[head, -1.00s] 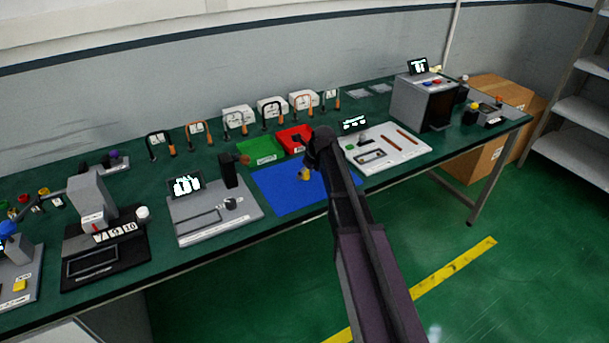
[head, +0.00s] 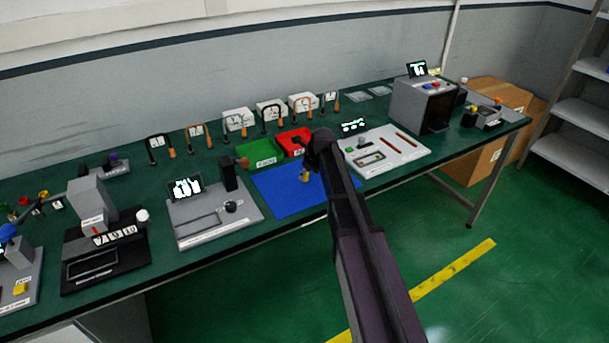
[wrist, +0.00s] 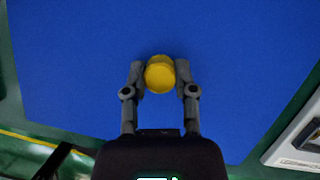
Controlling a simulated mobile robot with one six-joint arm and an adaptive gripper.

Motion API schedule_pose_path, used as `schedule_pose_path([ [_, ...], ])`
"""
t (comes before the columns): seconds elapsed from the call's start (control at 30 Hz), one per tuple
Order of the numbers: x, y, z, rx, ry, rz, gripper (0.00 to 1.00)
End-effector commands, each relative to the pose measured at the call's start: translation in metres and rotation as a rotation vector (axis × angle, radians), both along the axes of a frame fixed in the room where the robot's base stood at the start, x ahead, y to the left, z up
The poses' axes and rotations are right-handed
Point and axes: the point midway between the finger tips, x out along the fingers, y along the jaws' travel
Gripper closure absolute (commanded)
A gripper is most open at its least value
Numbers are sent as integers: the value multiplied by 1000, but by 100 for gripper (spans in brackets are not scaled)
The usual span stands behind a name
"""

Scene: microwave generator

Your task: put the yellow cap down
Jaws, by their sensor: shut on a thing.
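The yellow cap (wrist: 160,74) is round and sits between the two fingers of my gripper (wrist: 160,80) in the wrist view. My gripper is shut on it. The cap also shows as a small yellow spot (head: 305,176) in the head view, over the blue mat (head: 284,200). In the wrist view the blue mat (wrist: 70,60) lies beneath the cap and fills most of the picture. I cannot tell whether the cap touches the mat. In the head view my arm hides part of the mat's right side and most of the gripper.
A green tray (head: 260,154) and a red tray (head: 294,142) stand behind the mat. A grey device (head: 212,215) is at its left and a white board (head: 388,150) at its right. The mat's left and front parts are clear.

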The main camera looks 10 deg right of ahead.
Motion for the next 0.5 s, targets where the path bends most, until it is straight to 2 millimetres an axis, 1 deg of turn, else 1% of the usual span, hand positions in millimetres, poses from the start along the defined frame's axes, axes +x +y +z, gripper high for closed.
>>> schedule_pose_path([
  [0.4,0,0,35,0,0,0,80],
  [0.43,-4,-2,36,0,0,-1,80],
  [0.5,-22,-12,34,1,1,-3,80],
])
